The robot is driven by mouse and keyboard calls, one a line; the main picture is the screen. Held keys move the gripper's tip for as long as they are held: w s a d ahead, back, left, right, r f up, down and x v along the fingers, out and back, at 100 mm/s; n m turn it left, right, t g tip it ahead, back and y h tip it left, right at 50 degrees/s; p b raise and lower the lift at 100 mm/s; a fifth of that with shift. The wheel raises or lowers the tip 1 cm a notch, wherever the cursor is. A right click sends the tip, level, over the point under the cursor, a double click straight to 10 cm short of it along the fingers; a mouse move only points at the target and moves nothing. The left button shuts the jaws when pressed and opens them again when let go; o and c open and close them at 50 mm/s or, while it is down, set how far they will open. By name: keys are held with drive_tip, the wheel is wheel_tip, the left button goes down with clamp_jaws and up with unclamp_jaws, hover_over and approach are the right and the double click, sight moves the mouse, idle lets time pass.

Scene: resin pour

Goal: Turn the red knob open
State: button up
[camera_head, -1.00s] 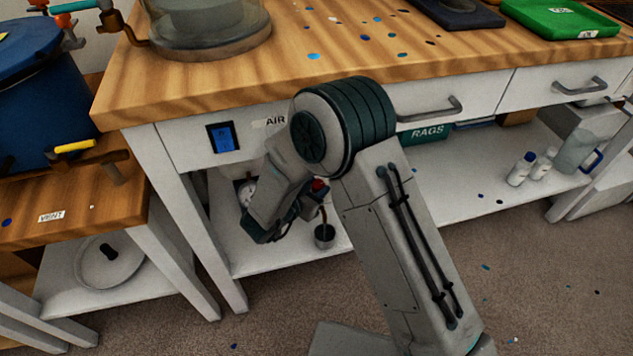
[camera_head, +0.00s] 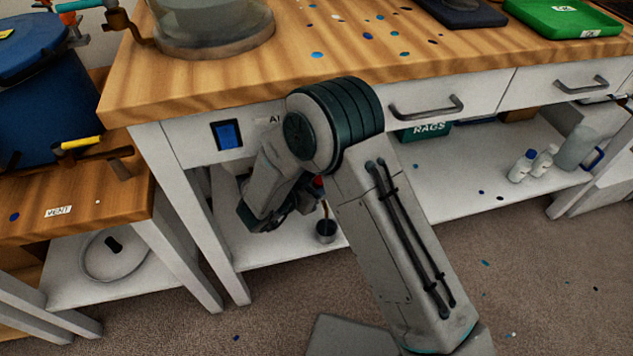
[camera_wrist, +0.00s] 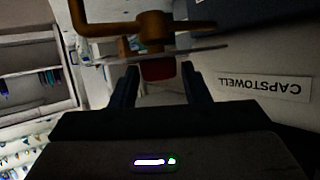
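The red knob (camera_head: 318,182) shows small under the workbench in the head view, just right of my gripper's end. In the wrist view the red knob (camera_wrist: 158,69) sits at the end of a brass fitting (camera_wrist: 152,30). My gripper (camera_wrist: 159,72) is open, with one dark finger on each side of the knob. Small gaps show between the fingers and the knob, so I see no clear grip. In the head view my arm hides most of the fitting, and the fingertips are hard to make out.
A small dark cup (camera_head: 326,231) stands on the lower shelf (camera_head: 430,180) below the knob. The wooden bench top (camera_head: 450,50) and a drawer handle (camera_head: 427,108) are above. A thin flat metal piece (camera_wrist: 180,53) crosses near the knob.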

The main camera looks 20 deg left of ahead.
drive_tip(key=p+v, duration=0.4)
drive_tip(key=v, duration=0.9)
drive_tip(key=shift+s+r, duration=0.2)
drive_tip(key=shift+s, duration=0.1)
drive_tip(key=shift+a, duration=0.1)
